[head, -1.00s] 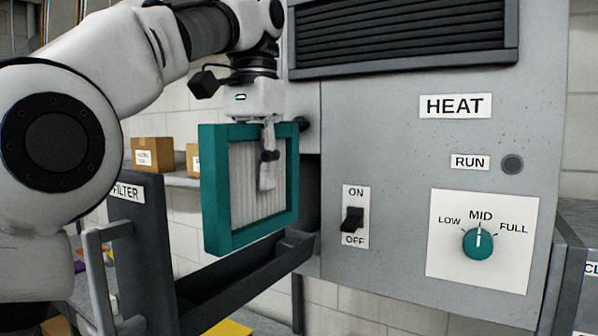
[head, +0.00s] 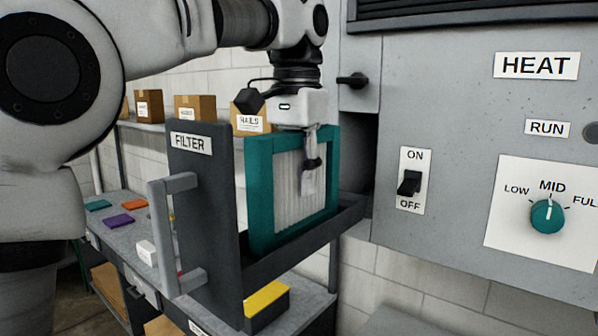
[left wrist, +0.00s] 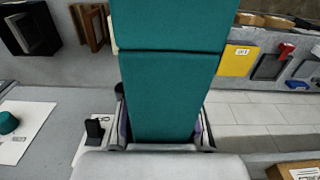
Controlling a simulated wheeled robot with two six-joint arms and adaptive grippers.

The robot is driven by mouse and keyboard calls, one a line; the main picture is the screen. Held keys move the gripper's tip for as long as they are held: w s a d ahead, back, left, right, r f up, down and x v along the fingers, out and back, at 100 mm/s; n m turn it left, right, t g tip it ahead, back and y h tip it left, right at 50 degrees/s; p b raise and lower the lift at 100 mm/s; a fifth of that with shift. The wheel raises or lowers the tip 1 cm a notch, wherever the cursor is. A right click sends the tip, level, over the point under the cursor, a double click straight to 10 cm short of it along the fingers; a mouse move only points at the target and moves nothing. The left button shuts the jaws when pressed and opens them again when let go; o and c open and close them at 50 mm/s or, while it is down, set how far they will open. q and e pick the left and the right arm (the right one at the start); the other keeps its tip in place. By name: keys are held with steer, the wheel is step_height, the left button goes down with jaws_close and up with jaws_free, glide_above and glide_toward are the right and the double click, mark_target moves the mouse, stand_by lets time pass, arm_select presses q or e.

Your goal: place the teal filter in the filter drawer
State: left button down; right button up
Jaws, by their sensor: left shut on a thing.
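The teal filter (head: 259,193) has a teal frame around a pale pleated middle. It stands upright in the head view, its lower edge at the open filter drawer (head: 347,217). The drawer's dark front with the FILTER label (head: 190,142) and a grey handle is pulled out from the heater cabinet. My left gripper (head: 310,165) is shut on the top edge of the filter from above. In the left wrist view the filter (left wrist: 168,95) fills the middle between the fingers. Whether its bottom touches the drawer floor is hidden. My right gripper is not in view.
The grey heater cabinet (head: 450,100) stands right of the drawer, with an ON/OFF switch (head: 409,183) and a teal dial (head: 547,216). Cardboard boxes (head: 194,107) sit on a shelf behind. A workbench (head: 125,235) with small coloured items lies at left, and a yellow-topped box (head: 265,300) is below the drawer.

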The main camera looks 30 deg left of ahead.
arm_select(q)
steer(key=shift+d+f, duration=0.15)
steer(key=shift+d, duration=0.35)
steer(key=shift+a+f+b, duration=0.3)
steer(key=shift+f, duration=0.05)
steer(key=c, duration=1)
jaws_free()
steer(key=shift+o, duration=1.2)
steer(key=shift+d+r, duration=0.1)
steer(key=shift+d, duration=0.1)
